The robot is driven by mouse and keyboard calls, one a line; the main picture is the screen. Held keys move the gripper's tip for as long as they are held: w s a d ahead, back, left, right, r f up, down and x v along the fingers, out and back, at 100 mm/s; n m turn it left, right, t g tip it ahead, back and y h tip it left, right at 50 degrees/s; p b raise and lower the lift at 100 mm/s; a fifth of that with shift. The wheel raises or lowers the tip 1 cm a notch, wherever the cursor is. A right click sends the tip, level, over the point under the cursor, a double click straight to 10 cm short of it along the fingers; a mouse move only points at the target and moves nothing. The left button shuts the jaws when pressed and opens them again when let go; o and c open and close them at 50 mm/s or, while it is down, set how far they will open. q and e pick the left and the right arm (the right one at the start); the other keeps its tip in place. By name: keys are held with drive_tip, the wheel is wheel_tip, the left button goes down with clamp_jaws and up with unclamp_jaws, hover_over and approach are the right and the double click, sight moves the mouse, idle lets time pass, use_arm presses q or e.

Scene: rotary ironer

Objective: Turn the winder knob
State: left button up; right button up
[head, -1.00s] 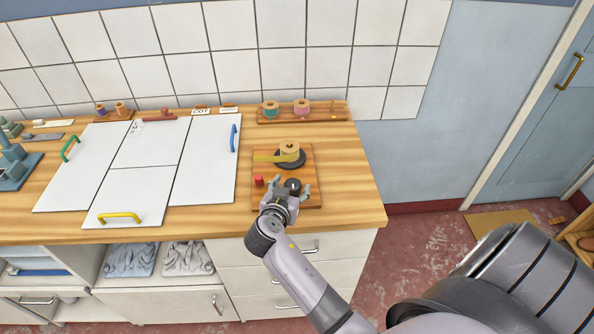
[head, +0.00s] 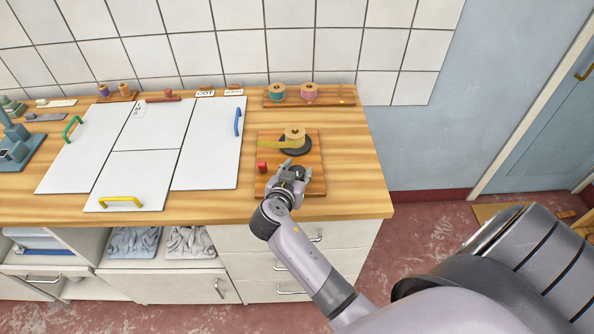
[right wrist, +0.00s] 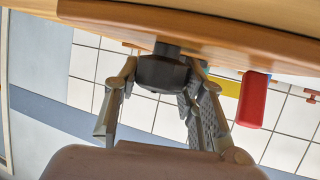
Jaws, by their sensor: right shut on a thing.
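The winder knob is a small black knob near the front of a wooden winder board (head: 310,187) on the counter. The knob shows best in the right wrist view (right wrist: 163,72), on a short dark stem. My right gripper (head: 296,174) is at the knob, with a finger on each side, shut on it. In the head view the fingers partly hide the knob. Behind it on the board is a tan spool (head: 294,134) with yellow tape on a dark round base (head: 295,149). A red block (head: 262,167) sits left of the knob. My left gripper is not in view.
A wooden rack (head: 330,97) with green and pink spools stands behind the board. White panels (head: 210,150) with coloured handles lie to the left. Bare counter (head: 355,170) is free to the right, up to its edge. Drawers (head: 260,240) are below.

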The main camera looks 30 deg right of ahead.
drive_tip(key=c, duration=0.5)
drive_tip(key=shift+n+t+y, duration=0.3)
